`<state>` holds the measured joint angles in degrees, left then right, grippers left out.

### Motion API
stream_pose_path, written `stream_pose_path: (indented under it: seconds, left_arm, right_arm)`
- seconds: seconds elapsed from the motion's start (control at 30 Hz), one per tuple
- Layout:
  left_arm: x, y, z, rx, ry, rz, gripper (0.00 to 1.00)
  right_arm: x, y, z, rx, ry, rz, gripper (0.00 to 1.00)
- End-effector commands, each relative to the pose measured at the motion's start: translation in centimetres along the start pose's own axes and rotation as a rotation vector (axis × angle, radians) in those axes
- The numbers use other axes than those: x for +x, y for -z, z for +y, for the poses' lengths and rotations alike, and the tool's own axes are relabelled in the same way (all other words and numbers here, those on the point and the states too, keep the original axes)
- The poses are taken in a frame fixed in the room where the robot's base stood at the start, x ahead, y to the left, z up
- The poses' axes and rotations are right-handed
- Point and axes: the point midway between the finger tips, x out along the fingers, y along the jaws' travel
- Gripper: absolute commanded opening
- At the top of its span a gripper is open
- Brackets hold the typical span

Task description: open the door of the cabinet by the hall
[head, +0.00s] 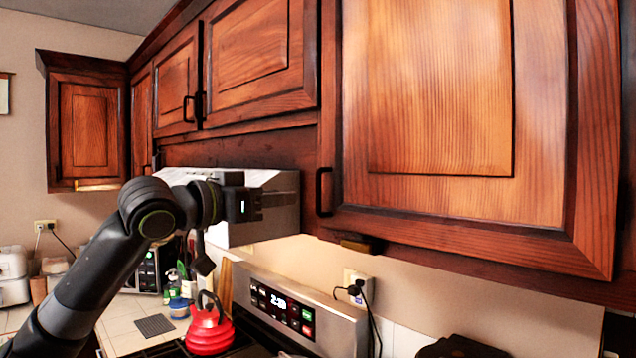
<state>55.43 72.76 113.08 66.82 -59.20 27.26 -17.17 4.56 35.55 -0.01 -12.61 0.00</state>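A large reddish-brown wall cabinet door (440,90) fills the right side of the head view. Its black bar handle (323,192) is at the lower left of the door. I cannot tell which cabinet is the one by the hall. This large door looks shut or nearly so. My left gripper (250,204) is left of that handle at about its height, apart from it in the picture, in front of the range hood. Its fingers are too dark and foreshortened to show whether they are open. I cannot make out my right gripper.
A steel range hood (285,205) is behind my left gripper. Below are a stove panel (285,308) and a red kettle (208,330). More cabinet doors (260,50) run along the wall, with a small cabinet (88,125) at far left. A dark object (460,347) shows at the bottom.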

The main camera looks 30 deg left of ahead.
Motion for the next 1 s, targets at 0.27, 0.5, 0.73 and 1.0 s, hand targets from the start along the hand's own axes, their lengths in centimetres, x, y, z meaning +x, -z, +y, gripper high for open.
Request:
stream_pose_path:
  seconds: [0.27,0.5,0.73,1.0]
  left_arm:
    - [3.4,0.4,0.1,-0.005,-0.003,0.0,0.32]
    - [6.5,0.4,0.1,-0.005,-0.002,0.0,0.32]
    - [9.1,0.3,0.0,-0.004,-0.001,0.0,0.32]
    - [10.2,0.0,0.0,0.0,0.001,-0.001,0.32]
  right_arm:
    - [-2.5,0.3,0.0,0.001,0.003,0.0,0.36]
    - [-4.3,0.5,0.2,0.001,0.003,0.0,0.36]
    - [-5.7,0.6,0.3,0.001,0.002,-0.001,0.36]
    - [-6.0,0.6,0.6,0.0,-0.001,-0.001,0.36]
